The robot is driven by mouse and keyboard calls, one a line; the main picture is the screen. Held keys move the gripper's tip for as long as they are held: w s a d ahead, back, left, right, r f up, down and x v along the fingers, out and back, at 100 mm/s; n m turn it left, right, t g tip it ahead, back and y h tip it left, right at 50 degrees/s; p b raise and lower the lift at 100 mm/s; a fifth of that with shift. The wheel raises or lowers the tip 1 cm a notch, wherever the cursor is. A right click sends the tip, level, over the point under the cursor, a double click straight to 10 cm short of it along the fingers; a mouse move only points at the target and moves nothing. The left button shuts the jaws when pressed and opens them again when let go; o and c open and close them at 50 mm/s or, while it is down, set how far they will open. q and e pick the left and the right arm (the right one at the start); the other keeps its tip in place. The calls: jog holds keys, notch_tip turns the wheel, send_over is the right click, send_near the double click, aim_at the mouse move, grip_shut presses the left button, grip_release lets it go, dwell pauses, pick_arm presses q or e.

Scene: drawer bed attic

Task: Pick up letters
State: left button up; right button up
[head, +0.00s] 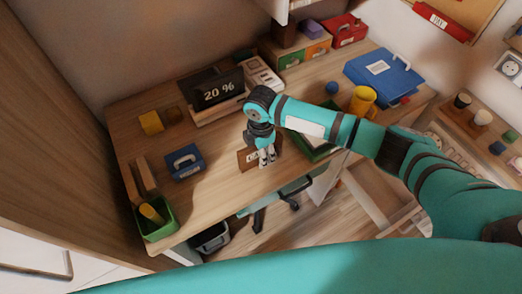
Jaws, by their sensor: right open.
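My right gripper (267,160) points down over the front middle of the wooden desk (215,205), its fingers apart and empty. Right beside it, to its left, is a small brown wooden piece (246,159) with a white label; the gripper partly covers it, and I cannot tell if they touch. A green tray (318,152) with something pale in it lies to the right, partly hidden by my right arm. I cannot clearly make out any letters. My left gripper is out of view.
A dark sign reading 20 % (218,93) stands behind the gripper. A blue box (185,162) and green bin (156,222) are at left; a yellow mug (362,101) and blue binder (384,74) at right. A chair (290,190) stands below the front edge.

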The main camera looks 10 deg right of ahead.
jog(key=shift+c, duration=0.4)
grip_shut()
jog(key=shift+r, duration=0.2)
